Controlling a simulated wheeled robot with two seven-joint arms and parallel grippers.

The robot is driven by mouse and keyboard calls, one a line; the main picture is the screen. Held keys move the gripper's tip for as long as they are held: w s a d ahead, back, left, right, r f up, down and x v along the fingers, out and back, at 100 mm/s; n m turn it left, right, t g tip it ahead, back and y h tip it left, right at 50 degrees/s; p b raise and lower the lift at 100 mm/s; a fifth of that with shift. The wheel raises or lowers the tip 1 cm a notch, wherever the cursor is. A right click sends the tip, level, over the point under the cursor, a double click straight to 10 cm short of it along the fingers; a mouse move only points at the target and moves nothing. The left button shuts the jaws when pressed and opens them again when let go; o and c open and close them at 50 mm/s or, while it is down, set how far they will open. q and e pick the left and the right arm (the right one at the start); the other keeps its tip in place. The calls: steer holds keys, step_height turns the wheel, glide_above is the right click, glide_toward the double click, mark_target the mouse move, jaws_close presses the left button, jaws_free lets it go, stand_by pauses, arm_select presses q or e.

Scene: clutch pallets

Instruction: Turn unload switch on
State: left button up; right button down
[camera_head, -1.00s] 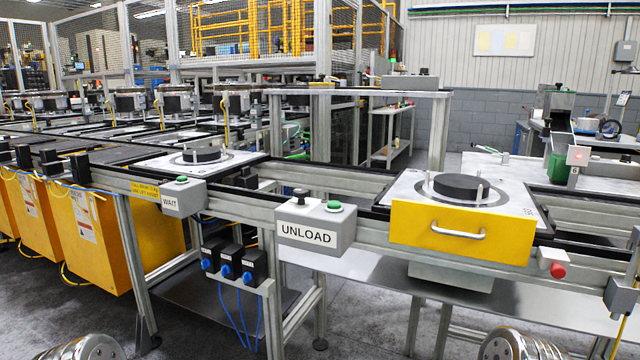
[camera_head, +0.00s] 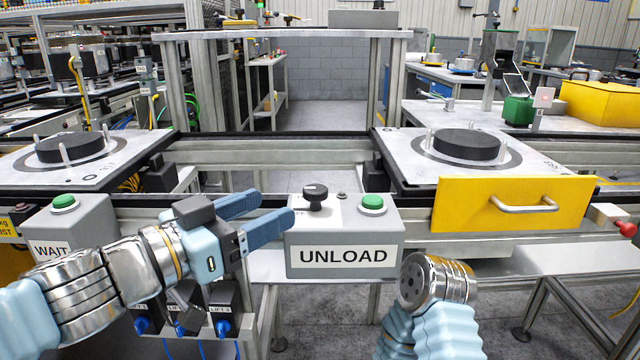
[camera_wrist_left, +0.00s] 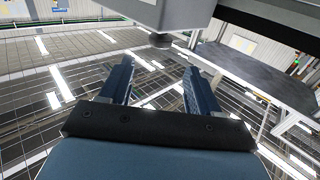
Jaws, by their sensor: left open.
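The grey UNLOAD box (camera_head: 345,238) is on the front rail in the middle of the head view. On its top are a black rotary switch (camera_head: 315,197) and a green button (camera_head: 373,204). My left gripper (camera_head: 276,206) is open, with blue fingers pointing at the switch from the left, apart from it and with nothing between them. My right arm's silver end shows at the lower right, without visible fingers.
A WAIT box (camera_head: 72,232) with a green button stands at the left. A yellow-fronted pallet (camera_head: 515,205) with a handle sits to the right, and another pallet (camera_head: 92,158) to the left. A red knob (camera_head: 627,229) is at the far right.

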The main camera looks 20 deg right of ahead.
mark_target(307, 194)
arm_select(q)
steer(key=b+x, duration=0.2)
steer(key=x, duration=0.8)
steer(key=shift+w+d+f, duration=0.15)
steer(key=shift+d+f, duration=0.05)
steer(key=shift+d, duration=0.2)
steer(key=shift+w+d+r, duration=0.1)
steer(key=shift+w+d, duration=0.2)
steer(key=shift+d, duration=0.25)
